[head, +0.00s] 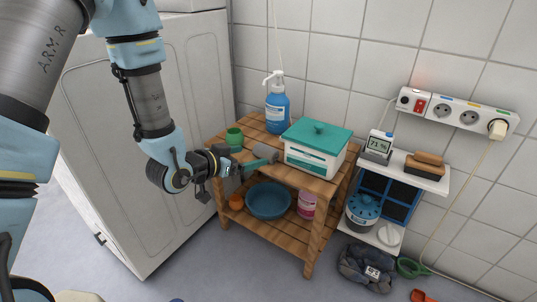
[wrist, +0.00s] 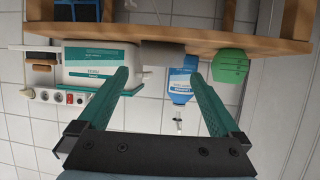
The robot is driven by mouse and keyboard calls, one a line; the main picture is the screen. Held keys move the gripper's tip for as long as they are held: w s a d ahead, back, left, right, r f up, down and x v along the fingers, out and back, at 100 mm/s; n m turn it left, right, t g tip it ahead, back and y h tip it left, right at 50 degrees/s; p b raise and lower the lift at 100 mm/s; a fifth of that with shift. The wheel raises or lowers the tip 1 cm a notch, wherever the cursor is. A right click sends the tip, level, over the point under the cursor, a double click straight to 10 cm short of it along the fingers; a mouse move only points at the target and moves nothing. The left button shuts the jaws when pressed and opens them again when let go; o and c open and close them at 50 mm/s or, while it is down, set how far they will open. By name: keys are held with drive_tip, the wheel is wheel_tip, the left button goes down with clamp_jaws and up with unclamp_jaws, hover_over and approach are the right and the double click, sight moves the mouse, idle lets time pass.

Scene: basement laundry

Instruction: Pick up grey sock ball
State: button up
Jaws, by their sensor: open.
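A small grey roll (head: 267,153), seemingly the grey sock ball, lies on the top board of the wooden shelf unit (head: 312,184), just left of the white box with a teal lid (head: 317,150). The wrist view is upside down; there the grey roll (wrist: 162,53) shows at the board's edge, beyond the fingertips and between their lines. My gripper (head: 250,167) is at the shelf's front edge, close to the roll. In the wrist view my gripper (wrist: 158,78) has its two teal fingers wide apart with nothing between them.
A blue pump bottle (head: 277,106) and a green cup (head: 234,137) stand behind and left of the roll. A blue basin (head: 268,200) and a pink tin (head: 307,204) are on the lower board. A white washer (head: 150,150) stands left. A dark grey bundle (head: 366,268) lies on the floor.

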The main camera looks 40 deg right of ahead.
sight(262, 153)
drive_tip(key=shift+b+x, duration=0.8)
drive_tip(key=shift+x, duration=2.65)
drive_tip(key=shift+w+a+f, duration=0.1)
drive_tip(key=c, duration=1.1)
drive_tip(key=shift+o, duration=0.2)
